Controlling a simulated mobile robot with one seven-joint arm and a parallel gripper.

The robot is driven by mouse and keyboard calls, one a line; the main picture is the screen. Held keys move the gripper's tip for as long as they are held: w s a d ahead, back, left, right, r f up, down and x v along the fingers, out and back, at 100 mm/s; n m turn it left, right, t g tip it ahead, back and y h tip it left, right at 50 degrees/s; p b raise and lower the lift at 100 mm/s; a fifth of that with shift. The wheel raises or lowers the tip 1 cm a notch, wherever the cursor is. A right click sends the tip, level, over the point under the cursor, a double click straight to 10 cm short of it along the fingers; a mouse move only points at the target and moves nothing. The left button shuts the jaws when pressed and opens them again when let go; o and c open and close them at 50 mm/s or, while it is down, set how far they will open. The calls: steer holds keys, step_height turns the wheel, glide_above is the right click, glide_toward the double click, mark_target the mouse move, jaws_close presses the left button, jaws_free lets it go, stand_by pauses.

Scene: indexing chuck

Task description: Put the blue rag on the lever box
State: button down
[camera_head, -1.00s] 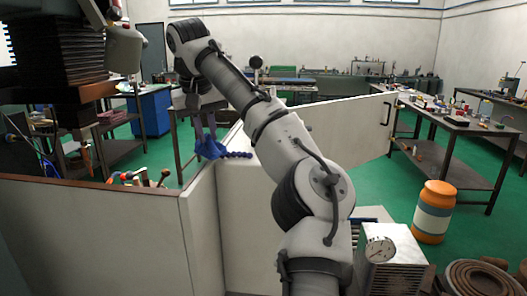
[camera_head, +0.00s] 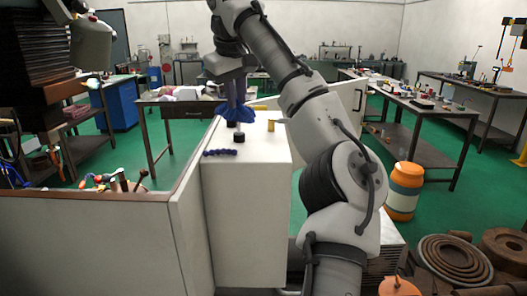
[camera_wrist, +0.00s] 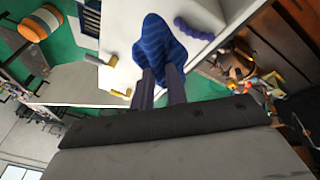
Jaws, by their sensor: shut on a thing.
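My gripper (camera_head: 236,100) is shut on the blue rag (camera_head: 236,114), which hangs bunched below the fingers. In the wrist view my gripper (camera_wrist: 160,74) points at the white box, and the striped blue rag (camera_wrist: 160,43) spreads past the fingertips. The white box (camera_head: 247,195), apparently the lever box, has a flat top with a black knob and yellow handles. It also shows in the wrist view (camera_wrist: 115,25). The rag is over the rear part of its top. I cannot tell whether they touch.
A beaded blue hose (camera_head: 220,152) lies at the box top's left edge. A beige panel (camera_head: 100,235) stands at left, with tools behind it. An orange and white drum (camera_head: 404,190) is on the right. A workbench (camera_head: 425,108) stands behind it.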

mark_target(250, 114)
steer(key=d, duration=0.3)
steer(key=shift+s+r+n, duration=0.2)
steer(key=shift+r+n, duration=0.1)
step_height(250, 114, down, 5)
steer(key=shift+w, duration=0.1)
steer(key=shift+f+p, duration=0.5)
steer(key=shift+f, duration=1.8)
steer(key=shift+f, duration=0.1)
steer(key=c, duration=1.4)
jaws_free()
steer(key=b+v, duration=0.2)
steer(key=v, duration=1)
